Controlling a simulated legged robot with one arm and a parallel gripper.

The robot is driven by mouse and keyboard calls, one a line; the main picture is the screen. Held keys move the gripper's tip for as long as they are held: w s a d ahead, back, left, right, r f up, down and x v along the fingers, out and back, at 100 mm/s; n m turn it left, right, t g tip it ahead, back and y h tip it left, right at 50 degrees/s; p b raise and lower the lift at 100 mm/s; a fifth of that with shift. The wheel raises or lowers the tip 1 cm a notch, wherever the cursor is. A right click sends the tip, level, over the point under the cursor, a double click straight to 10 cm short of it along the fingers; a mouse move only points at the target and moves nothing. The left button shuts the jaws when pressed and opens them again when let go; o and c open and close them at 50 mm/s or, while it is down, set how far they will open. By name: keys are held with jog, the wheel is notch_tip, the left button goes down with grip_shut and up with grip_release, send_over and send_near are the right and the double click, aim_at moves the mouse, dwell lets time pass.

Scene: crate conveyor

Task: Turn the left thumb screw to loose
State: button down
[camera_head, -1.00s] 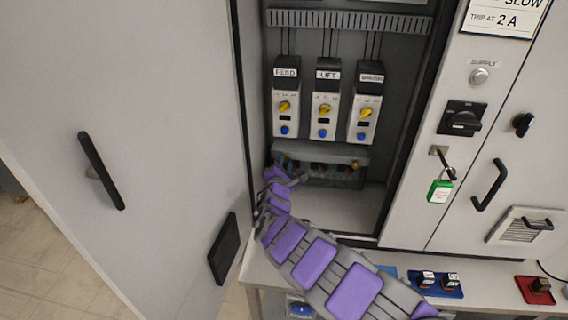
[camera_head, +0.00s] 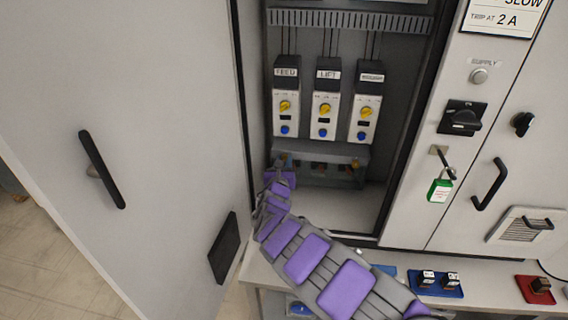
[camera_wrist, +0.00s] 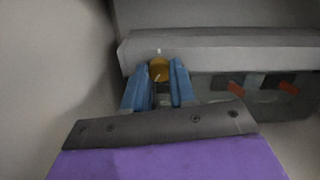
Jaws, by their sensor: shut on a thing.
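The left thumb screw is a round brass knob (camera_wrist: 159,69) with a pale mark on its face, low on the front of a grey bar in the wrist view. A white mark sits just above it on the bar. My gripper (camera_wrist: 160,74) has its two blue fingers on either side of the knob, shut on it. In the head view my gripper's end is at the left end of the grey terminal block (camera_head: 320,177), and largely covers the screw. The right thumb screw (camera_head: 355,163) shows as a small brass spot at the block's other end.
Three modules with yellow and blue knobs, FEED (camera_head: 287,103), LIFT (camera_head: 325,105) and a third (camera_head: 366,105), hang above. The open cabinet door (camera_head: 165,120) stands close left of my arm. A green padlock (camera_head: 439,190) hangs at right. Trays (camera_head: 452,292) lie on the ledge.

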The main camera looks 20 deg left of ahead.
jog(key=n, duration=0.5)
jog(key=shift+n, duration=0.4)
dwell(0.4)
jog(key=c, duration=1.3)
grip_release()
jog(key=shift+a, duration=0.1)
jog(key=o, duration=0.4)
jog(key=shift+a+f, duration=0.1)
jog(key=shift+a, duration=0.1)
jog(key=shift+d, duration=0.2)
